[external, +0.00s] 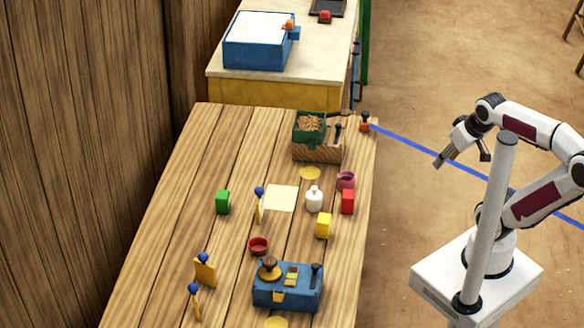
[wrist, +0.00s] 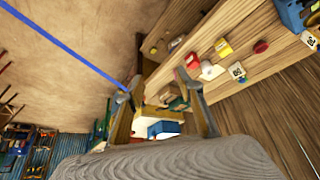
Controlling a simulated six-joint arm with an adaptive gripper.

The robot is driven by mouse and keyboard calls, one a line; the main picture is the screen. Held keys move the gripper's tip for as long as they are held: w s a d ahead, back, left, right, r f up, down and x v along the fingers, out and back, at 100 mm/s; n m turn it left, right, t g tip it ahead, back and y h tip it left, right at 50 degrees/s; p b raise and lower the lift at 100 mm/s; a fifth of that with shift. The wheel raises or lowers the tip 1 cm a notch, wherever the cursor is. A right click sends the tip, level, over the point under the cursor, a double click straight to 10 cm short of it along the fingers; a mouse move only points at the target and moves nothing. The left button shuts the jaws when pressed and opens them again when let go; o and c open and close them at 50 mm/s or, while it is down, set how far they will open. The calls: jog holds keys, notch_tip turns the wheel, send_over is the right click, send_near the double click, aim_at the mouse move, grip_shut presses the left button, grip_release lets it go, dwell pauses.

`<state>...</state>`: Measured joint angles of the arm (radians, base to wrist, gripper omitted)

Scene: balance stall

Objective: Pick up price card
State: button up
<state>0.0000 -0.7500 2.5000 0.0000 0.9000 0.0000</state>
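Three price cards stand on the wooden table in the external view, each yellow with a blue knob on top: one (external: 260,208) mid-table beside a cream sheet, one (external: 205,272) at the lower left, and one (external: 194,303) nearest the front. In the wrist view two numbered card faces show, one (wrist: 237,71) beyond the right finger and one (wrist: 308,39) at the right edge. My gripper (external: 463,158) is raised off the right side of the table, far from the cards. Its fingers are spread and empty, also in the wrist view (wrist: 166,98).
The table (external: 165,215) holds a green block (external: 223,202), red block (external: 348,202), yellow block (external: 324,226), white bottle (external: 314,200), red bowl (external: 258,246), blue scale (external: 288,292) and wooden crate (external: 318,150). A blue rope (external: 410,146) runs right from an orange post.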

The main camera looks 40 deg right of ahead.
jog(key=w+a+r+n+t+y, duration=0.1)
jog(key=w+a+t+y, duration=0.15)
jog(key=w+a, duration=1)
jog(key=w+a+r+t+y, duration=0.1)
jog(key=w+a+t+y, duration=0.15)
jog(key=w+a, duration=1)
jog(key=w+a+f+t+h, duration=0.25)
jog(key=w+a+f, duration=0.3)
jog(key=w, duration=0.45)
jog(key=s+a+f+m+t+h, duration=0.1)
jog(key=s+a+f+t+h, duration=0.1)
jog(key=a+f+t, duration=0.3)
jog(key=shift+s+a+f, duration=0.6)
jog(key=shift+a+f, duration=0.05)
jog(key=shift+f, duration=0.85)
jog(key=shift+h, duration=0.25)
send_near(261, 191)
jog(key=shift+w, duration=2.5)
